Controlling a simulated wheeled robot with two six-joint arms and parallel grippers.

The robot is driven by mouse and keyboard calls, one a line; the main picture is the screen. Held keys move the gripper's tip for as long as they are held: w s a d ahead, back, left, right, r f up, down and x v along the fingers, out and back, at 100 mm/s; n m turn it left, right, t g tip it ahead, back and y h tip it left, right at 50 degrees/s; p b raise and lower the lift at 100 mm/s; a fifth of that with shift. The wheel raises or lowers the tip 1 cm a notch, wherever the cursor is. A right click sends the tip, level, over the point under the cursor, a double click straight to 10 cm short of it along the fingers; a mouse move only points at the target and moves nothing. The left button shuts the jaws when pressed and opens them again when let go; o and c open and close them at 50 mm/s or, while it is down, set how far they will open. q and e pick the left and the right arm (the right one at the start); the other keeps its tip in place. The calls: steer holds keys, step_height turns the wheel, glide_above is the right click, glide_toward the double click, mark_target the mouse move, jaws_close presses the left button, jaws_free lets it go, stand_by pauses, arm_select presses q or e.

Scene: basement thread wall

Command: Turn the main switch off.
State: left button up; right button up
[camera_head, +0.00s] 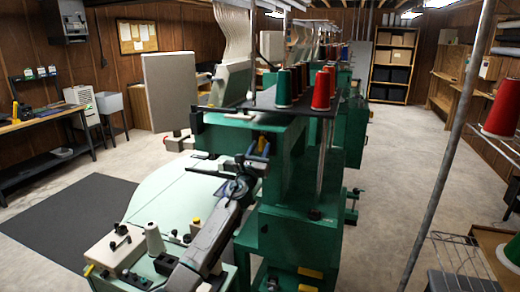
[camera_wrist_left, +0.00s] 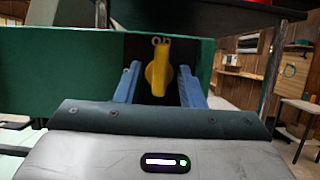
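The main switch (camera_wrist_left: 158,72) is a yellow rotary knob on a dark plate, set in the side of a green machine housing. In the left wrist view its handle stands upright, and the word "on" shows just above it. My left gripper (camera_wrist_left: 160,85) is open, its two blue fingers on either side of the knob, with a gap visible on each side. Whether the fingertips reach past the knob's face is hard to tell. In the head view my left gripper (camera_head: 252,156) points at the green machine (camera_head: 285,185). My right gripper is in neither view.
Red and green thread cones (camera_head: 321,90) stand on the dark shelf above the machine. A pale table (camera_head: 165,200) lies left of my arm, with a white cone (camera_head: 155,240) near it. A grey pole (camera_head: 445,150) stands at right. Open floor (camera_head: 385,180) lies beyond the machine.

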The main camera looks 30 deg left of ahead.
arm_select(q)
steer(key=shift+w+r, duration=0.1)
steer(key=shift+w, duration=0.1)
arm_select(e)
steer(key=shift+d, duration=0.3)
arm_select(q)
steer(key=c, duration=0.6)
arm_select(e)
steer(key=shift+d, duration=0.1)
